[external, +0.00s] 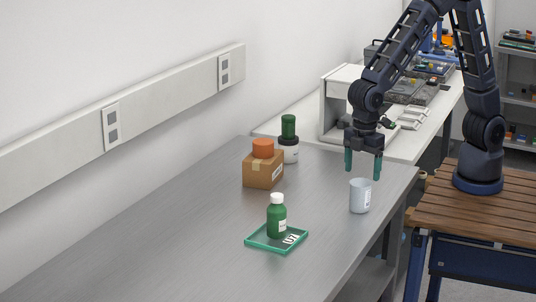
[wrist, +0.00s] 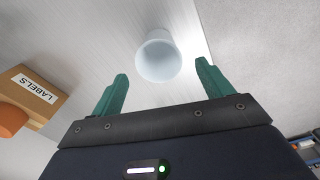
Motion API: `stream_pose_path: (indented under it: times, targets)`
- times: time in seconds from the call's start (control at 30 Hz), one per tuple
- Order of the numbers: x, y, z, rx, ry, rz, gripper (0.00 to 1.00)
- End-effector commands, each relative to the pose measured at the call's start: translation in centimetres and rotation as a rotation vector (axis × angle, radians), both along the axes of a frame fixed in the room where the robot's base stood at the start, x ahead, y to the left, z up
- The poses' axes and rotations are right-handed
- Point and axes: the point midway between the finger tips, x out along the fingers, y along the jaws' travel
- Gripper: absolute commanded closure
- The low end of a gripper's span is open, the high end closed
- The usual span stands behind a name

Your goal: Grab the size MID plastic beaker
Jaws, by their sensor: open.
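A pale, translucent beaker (external: 359,197) with a white label stands upright near the right edge of the grey table. It is the only beaker I see; its size marking is not readable. In the wrist view the beaker (wrist: 158,57) shows from above, mouth toward the camera, ahead of the fingertips and between their lines. My gripper (external: 362,168) has two green fingers, spread apart and empty, above the beaker and apart from it. The open fingers also show in the wrist view (wrist: 162,82).
A green bottle (external: 277,217) stands on a green tray (external: 262,246) marked U7, left of the beaker. A cardboard box (external: 262,175) carries an orange object (external: 263,148). Behind it, a dark green object sits on a white, dark-topped jar (external: 289,153). The table's near left is clear.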

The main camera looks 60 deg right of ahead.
Motion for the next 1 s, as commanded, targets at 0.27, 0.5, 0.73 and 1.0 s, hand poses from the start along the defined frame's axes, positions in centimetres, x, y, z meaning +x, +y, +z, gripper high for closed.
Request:
stream_pose_path:
  times: [0.27, 0.5, 0.73, 1.0]
  targets:
    - [0.0, -0.1, -3.4, -0.001, 0.0, -0.001, 0.21]
    - [0.0, -0.1, -5.2, -0.003, 0.002, 0.0, 0.21]
    - [0.1, 0.0, -8.2, -0.002, 0.002, -0.002, 0.21]
    - [0.2, 0.0, -8.9, -0.001, 0.0, -0.002, 0.21]
